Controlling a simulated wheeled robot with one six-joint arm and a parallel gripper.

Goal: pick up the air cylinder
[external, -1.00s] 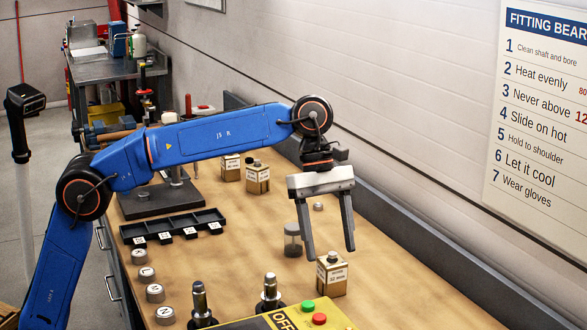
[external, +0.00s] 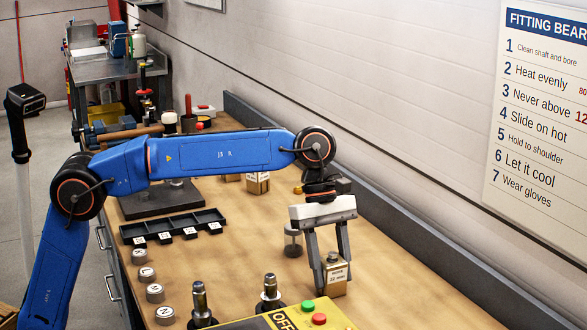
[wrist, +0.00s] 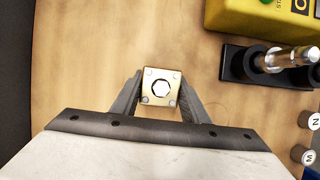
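The air cylinder (external: 336,276) is a small square brass-coloured block with a grey rod end on top and a white label reading 32 mm. It stands upright on the bench near the yellow control box. In the wrist view its square top (wrist: 149,98) shows corner screws and a hex centre. My gripper (external: 333,284) has come down over it from above, one finger on each side. The fingers in the wrist view (wrist: 160,90) appear to touch both sides, so it looks shut on the cylinder. Part of the cylinder's left side is hidden by a finger.
A yellow control box (external: 270,321) with red and green buttons and two dark posts (external: 200,300) stand in front. A grey jar (external: 293,242) is just behind the gripper. Another brass block (external: 258,184) and a black tray (external: 175,228) stand farther back. The right bench is clear.

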